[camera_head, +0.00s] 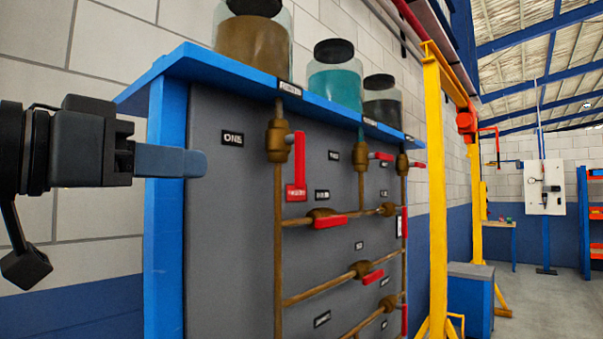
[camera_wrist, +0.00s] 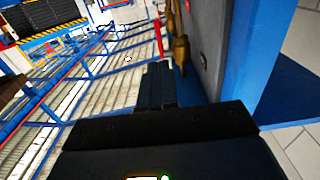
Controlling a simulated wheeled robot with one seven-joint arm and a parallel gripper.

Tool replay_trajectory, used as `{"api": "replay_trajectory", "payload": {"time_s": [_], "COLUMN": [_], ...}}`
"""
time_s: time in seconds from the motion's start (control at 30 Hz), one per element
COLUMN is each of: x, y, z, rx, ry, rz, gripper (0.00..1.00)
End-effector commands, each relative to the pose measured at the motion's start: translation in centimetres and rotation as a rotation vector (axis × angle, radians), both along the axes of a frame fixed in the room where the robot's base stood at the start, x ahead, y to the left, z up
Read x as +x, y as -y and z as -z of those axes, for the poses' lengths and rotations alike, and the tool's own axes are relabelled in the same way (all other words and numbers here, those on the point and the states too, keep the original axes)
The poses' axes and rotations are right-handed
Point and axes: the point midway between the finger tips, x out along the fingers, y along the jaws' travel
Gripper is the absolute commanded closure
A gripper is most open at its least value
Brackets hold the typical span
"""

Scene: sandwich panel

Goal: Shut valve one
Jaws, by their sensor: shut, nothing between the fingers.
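Valve one is the brass valve body (camera_head: 278,140) on the upper left pipe of the grey panel, to the right of the "ONE" label (camera_head: 232,138). Its red handle (camera_head: 298,165) hangs straight down, roughly in line with the upright pipe. My gripper (camera_head: 200,162) is shut and empty, at the panel's left edge, apart from the handle and at about its height. In the wrist view the shut fingers (camera_wrist: 156,72) point toward the red handle (camera_wrist: 158,38), with the brass valve (camera_wrist: 180,50) just right of it.
Other red-handled valves (camera_head: 328,220) sit on pipes to the right and below. A blue frame post (camera_head: 165,220) edges the panel near my gripper. Jars (camera_head: 335,80) stand on the blue top shelf. A yellow frame (camera_head: 437,200) stands to the right.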

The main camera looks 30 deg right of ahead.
Motion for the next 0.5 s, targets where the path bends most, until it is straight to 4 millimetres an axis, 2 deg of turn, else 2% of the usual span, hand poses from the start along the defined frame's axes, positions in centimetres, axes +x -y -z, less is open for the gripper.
{"api": "replay_trajectory", "payload": {"time_s": [0.13,0.23,0.5], "x": [0.0,0.3,1.9], "y": [0.5,1.6,6.5], "z": [-0.3,-0.3,-0.4], "rx": [0.008,0.008,0.006], "ry": [0.007,0.007,0.005], "rz": [0.008,0.008,0.009], "gripper": [1.00,1.00,1.00]}}
